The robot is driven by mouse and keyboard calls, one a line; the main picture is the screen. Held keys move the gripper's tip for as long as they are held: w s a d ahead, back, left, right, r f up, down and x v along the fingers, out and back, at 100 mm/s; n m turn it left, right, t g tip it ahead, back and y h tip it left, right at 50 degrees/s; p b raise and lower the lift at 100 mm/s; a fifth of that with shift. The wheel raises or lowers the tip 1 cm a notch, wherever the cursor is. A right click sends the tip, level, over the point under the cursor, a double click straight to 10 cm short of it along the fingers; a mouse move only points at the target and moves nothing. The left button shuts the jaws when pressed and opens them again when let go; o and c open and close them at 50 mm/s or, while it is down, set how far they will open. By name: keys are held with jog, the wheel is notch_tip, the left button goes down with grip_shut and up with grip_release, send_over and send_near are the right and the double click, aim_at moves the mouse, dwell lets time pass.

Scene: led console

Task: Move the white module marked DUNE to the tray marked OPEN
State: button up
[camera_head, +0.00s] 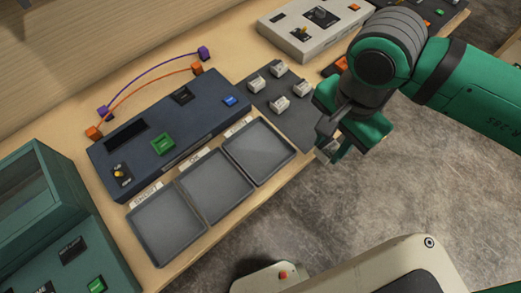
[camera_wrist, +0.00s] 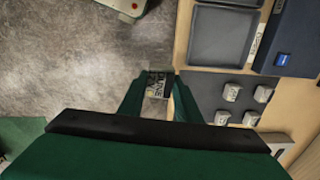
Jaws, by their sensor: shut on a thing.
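My gripper (camera_wrist: 157,88) is shut on the white module marked DUNE (camera_wrist: 157,83); its lettered face shows between the fingers in the wrist view. In the head view my gripper (camera_head: 327,150) holds it beyond the table's front edge, over the floor and right of the trays. Three empty grey trays stand in a row: a left tray (camera_head: 168,231), a middle tray (camera_head: 215,187) and a right tray (camera_head: 259,150). Each has a small white label at its back edge. The labels are too small to read surely, so I cannot tell which is OPEN.
Several white modules (camera_head: 279,103) stand on a dark mat (camera_head: 298,118) right of the trays. A dark blue console (camera_head: 200,115) with a green button lies behind the trays. A beige console (camera_head: 310,32) stands at the back, and a green cabinet (camera_head: 45,210) at the left.

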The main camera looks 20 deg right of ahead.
jog(key=w+a+n, duration=0.1)
jog(key=w, duration=0.2)
send_near(259, 151)
jog(key=shift+s+d+f, duration=0.2)
jog(key=shift+s+f, duration=0.05)
jog(key=shift+w+a+f, duration=0.1)
jog(key=shift+f, duration=0.85)
jog(key=shift+w+a+f, duration=0.1)
jog(key=shift+f, duration=0.85)
jog(key=o, duration=1.1)
jog(key=shift+f, duration=0.1)
jog(key=shift+c, duration=0.2)
